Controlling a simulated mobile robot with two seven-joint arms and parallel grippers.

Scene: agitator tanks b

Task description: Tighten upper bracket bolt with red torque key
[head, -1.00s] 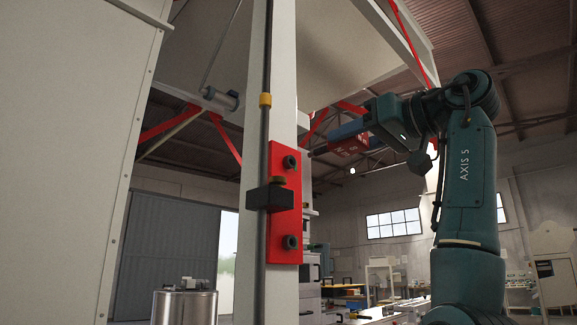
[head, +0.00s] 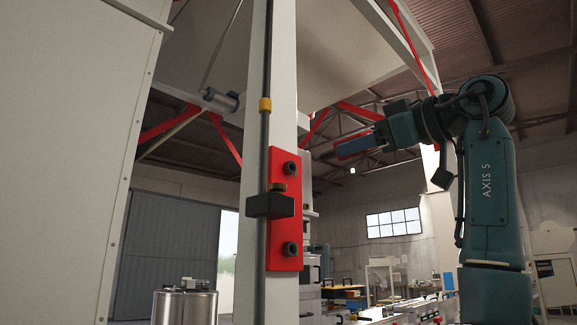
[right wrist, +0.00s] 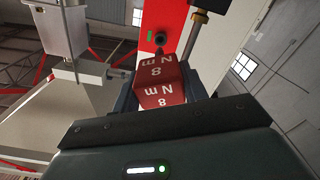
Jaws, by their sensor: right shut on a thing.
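The red bracket (head: 280,221) is fixed to the white post in the head view. Its upper bolt (head: 290,168) is a dark round head near the top; the lower bolt (head: 290,249) sits near the bottom. My right gripper (head: 366,143) is shut on the red torque key (head: 350,147), right of the bracket and a little above the upper bolt. The key's thin tip points left and stands apart from the bolt in the head view. In the right wrist view the key (right wrist: 158,92) reads "8 Nm" between the fingers, with a bolt (right wrist: 160,38) beyond it. My left gripper is not in view.
A black clamp block (head: 270,204) juts from the bracket beside a vertical grey rod (head: 264,150) with a yellow collar (head: 265,104). A large pale panel (head: 70,160) fills the left side. The space right of the bracket is open.

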